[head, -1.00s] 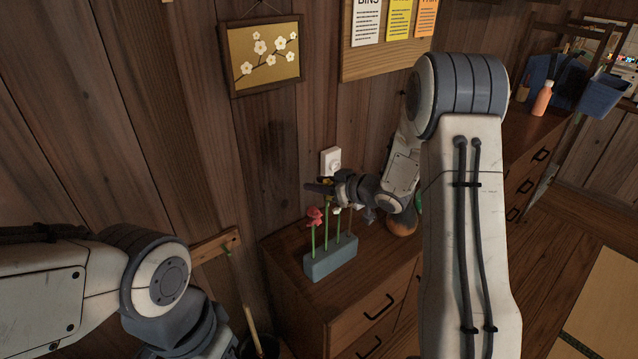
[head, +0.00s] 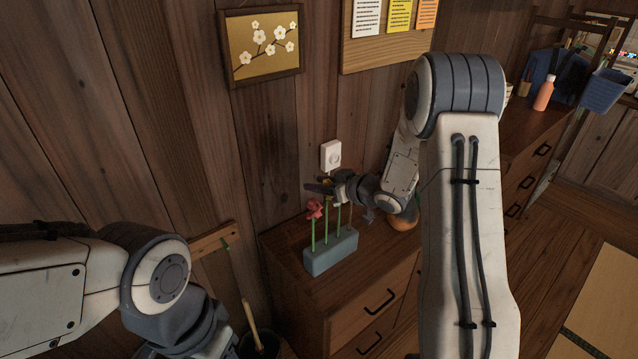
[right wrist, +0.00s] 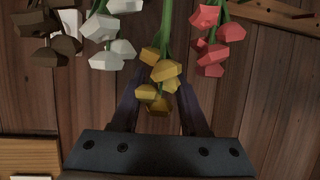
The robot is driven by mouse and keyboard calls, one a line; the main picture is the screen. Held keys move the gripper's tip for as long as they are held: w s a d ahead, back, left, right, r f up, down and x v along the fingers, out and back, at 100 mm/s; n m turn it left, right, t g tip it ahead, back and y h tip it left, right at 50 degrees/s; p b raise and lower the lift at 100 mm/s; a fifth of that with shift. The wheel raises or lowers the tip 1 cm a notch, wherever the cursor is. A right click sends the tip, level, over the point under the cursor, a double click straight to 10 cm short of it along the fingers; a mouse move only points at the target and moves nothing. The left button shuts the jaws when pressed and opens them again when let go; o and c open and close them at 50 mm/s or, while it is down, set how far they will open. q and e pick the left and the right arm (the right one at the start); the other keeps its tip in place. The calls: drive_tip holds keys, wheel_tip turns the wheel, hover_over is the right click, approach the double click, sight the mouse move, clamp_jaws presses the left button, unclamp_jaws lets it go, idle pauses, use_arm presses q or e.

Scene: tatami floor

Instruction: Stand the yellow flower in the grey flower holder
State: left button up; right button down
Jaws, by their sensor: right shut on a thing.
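The grey flower holder (head: 331,254) is a blue-grey block on the wooden cabinet, with several stems standing up from it. My right gripper (head: 318,188) is above it, shut on the yellow flower (right wrist: 160,72). In the right wrist view the yellow blooms hang between the two fingers (right wrist: 158,104). In the head view a green stem under the gripper runs down to the holder's top; I cannot tell how deep it sits. A red flower (head: 314,209) stands at the holder's left end. My left arm shows at lower left, its gripper out of view.
White (right wrist: 112,42) and brown (right wrist: 52,38) flowers flank the yellow one closely, with red blooms (right wrist: 215,45) on its other side. A round orange-brown pot (head: 404,221) stands right of the holder. The plank wall with a white outlet (head: 331,155) is close behind.

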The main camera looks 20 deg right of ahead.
use_arm(q)
drive_tip(key=shift+f, duration=0.25)
use_arm(e)
drive_tip(key=shift+f, duration=0.3)
drive_tip(key=shift+c, duration=1.7)
unclamp_jaws()
drive_tip(key=shift+f, duration=0.1)
